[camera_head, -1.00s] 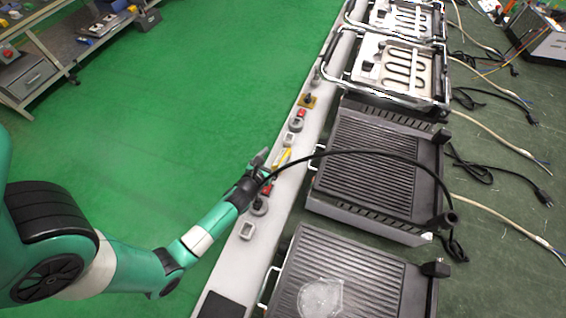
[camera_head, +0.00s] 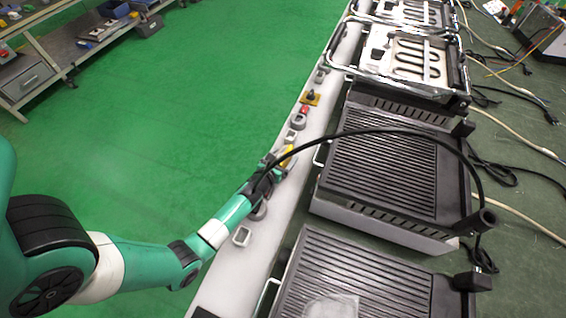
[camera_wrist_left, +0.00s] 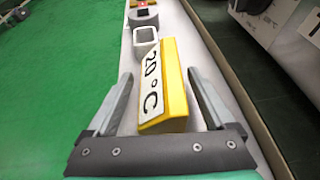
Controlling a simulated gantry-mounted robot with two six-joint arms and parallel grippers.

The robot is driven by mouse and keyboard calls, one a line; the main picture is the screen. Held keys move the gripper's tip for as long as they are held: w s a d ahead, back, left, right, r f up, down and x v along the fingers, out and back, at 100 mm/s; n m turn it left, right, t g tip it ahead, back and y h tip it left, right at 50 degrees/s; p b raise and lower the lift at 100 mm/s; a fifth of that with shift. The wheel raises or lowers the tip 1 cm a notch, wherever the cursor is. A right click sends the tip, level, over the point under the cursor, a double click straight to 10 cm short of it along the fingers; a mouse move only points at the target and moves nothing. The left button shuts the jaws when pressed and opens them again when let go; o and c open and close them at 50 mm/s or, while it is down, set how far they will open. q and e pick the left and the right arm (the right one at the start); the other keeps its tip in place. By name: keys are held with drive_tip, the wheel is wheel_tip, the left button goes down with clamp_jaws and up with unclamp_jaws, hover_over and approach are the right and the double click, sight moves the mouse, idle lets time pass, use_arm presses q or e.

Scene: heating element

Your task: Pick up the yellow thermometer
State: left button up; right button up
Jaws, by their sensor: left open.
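The yellow thermometer (camera_head: 287,154), a wedge-shaped block with a white face marked "20°C", lies on the narrow light-coloured ledge. It shows large in the left wrist view (camera_wrist_left: 173,85). My left gripper (camera_wrist_left: 159,76) is open, with one finger on each side of the thermometer. Gaps show between the fingers and its sides. In the head view my left gripper (camera_head: 276,165) is at the thermometer and covers part of it. My right gripper is not in view.
Other small parts share the ledge (camera_head: 321,112): a square white ring (camera_wrist_left: 146,38) and a round grey part (camera_wrist_left: 143,16) just beyond the thermometer. Black ribbed grills (camera_head: 385,160) stand right of the ledge, with a black cable (camera_head: 400,133) arching over. Open green floor lies left.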

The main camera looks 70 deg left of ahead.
use_arm(q)
drive_tip(key=shift+w+a+f, duration=0.2)
drive_tip(key=shift+w+a, duration=0.05)
drive_tip(key=shift+w, duration=0.05)
drive_tip(key=shift+s, duration=0.1)
drive_tip(key=shift+c, duration=0.7)
clamp_jaws()
drive_tip(key=shift+r, duration=0.1)
